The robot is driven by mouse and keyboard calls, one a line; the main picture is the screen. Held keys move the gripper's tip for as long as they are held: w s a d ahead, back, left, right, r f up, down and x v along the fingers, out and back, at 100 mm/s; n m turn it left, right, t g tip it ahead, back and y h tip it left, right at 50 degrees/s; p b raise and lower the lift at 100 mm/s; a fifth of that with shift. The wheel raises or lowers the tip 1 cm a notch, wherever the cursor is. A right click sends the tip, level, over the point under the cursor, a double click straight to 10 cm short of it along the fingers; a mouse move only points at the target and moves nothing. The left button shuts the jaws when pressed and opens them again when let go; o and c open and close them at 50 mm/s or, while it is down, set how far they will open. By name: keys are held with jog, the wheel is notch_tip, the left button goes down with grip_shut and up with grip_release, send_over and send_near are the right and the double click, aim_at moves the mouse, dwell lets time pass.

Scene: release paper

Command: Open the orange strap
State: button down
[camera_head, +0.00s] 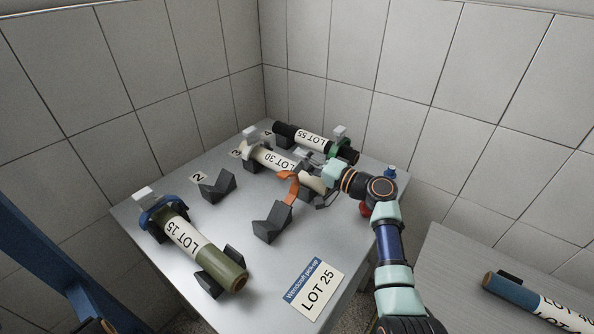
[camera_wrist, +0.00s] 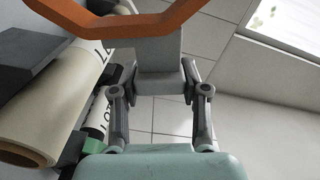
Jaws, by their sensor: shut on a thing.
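The orange strap (camera_head: 291,187) stands as a raised, curved band by an empty dark V-shaped cradle (camera_head: 272,222) near the middle of the table. Its lower end appears to meet that cradle's upper right side. In the wrist view the orange strap (camera_wrist: 120,22) crosses the top, with a grey block (camera_wrist: 160,65) attached. My gripper (camera_wrist: 160,92) is shut on this block, one finger at each side. In the head view my gripper (camera_head: 318,165) is right of the strap's upper end, above the LOT 30 roll, and hides part of that roll.
The cream LOT 30 roll (camera_head: 268,157) and LOT 55 roll (camera_head: 311,139) lie behind. The LOT 15 roll (camera_head: 183,236) lies at left under a blue strap (camera_head: 160,211). Another empty cradle (camera_head: 217,186) stands by label 2. A LOT 25 sign (camera_head: 316,290) is at the front.

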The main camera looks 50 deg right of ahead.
jog(key=shift+d+f+m+b, duration=1.25)
jog(key=shift+m+b, duration=0.15)
jog(key=shift+b, duration=0.1)
jog(key=c, duration=0.6)
grip_release()
jog(key=shift+o, duration=0.2)
